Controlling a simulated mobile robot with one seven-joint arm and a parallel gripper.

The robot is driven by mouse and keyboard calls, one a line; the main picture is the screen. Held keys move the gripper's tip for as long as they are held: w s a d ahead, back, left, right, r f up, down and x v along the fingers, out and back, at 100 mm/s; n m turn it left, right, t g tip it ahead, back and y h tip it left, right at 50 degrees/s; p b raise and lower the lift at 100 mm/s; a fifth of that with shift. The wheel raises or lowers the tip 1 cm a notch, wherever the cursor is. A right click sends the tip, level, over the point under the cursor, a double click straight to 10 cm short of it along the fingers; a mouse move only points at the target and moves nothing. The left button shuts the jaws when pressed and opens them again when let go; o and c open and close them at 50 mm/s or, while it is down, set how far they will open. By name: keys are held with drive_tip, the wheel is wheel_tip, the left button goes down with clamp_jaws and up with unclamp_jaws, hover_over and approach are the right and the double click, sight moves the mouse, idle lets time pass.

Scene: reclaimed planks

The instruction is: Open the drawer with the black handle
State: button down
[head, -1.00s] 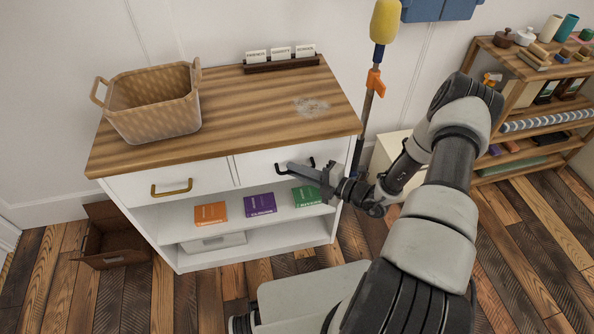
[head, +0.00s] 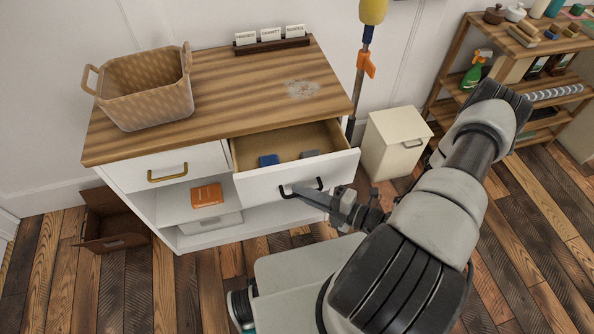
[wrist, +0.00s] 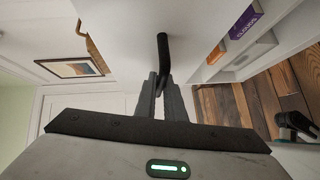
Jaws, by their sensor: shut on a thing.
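The drawer with the black handle (head: 296,176) is the right one of the white cabinet and stands pulled out, with its inside showing. A blue item (head: 268,160) and a grey item (head: 310,154) lie in it. My gripper (head: 318,195) is at the front of this drawer, shut on the black handle (head: 320,184). In the wrist view the black handle (wrist: 163,52) runs in between the fingers (wrist: 161,90). The left drawer (head: 170,166) with the brass handle (head: 168,173) is shut.
A wicker basket (head: 146,92) and a card holder (head: 272,46) stand on the wooden top. An orange book (head: 206,195) lies on the shelf below. A small cream cabinet (head: 395,143) and a shelf rack stand to the right. An open brown box (head: 107,228) is on the floor at left.

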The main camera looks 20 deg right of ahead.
drive_tip(key=s, duration=0.6)
drive_tip(key=shift+s, duration=0.3)
drive_tip(key=c, duration=1.8)
unclamp_jaws()
drive_tip(key=shift+c, duration=0.2)
drive_tip(key=v, duration=1.7)
drive_tip(key=shift+s+p, duration=0.2)
drive_tip(key=shift+p, duration=0.2)
drive_tip(key=shift+d, duration=0.1)
